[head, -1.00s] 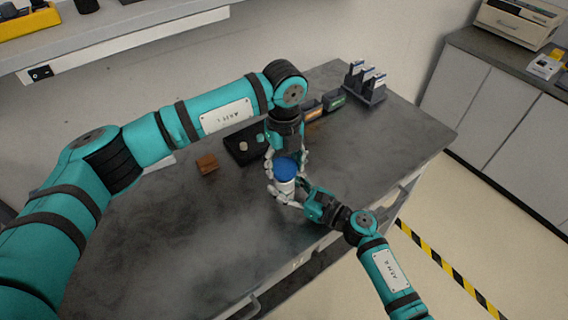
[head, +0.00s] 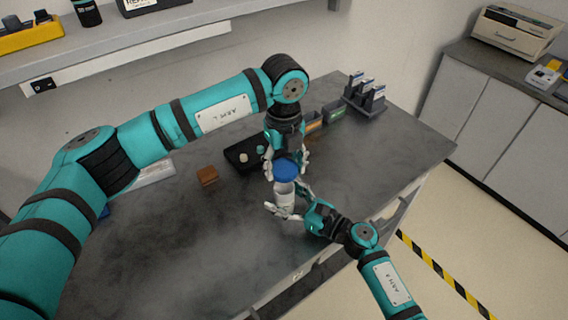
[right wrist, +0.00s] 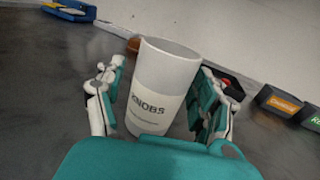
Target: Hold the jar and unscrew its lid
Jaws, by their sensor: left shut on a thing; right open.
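The jar (head: 285,198) is a white cylinder standing on the dark bench; its top is uncovered. In the right wrist view the jar (right wrist: 160,85) is upright with a label reading KNOBS. The blue lid (head: 286,169) is apart from the jar, held just above it. My left gripper (head: 286,174) reaches down from above and is shut on the lid. My right gripper (head: 287,203) is open around the jar, a finger on either side, with gaps visible between the fingers and the jar in the right wrist view (right wrist: 162,72).
Small labelled bins (head: 333,113) and a rack (head: 366,97) stand at the back right. The bench's front left is clear.

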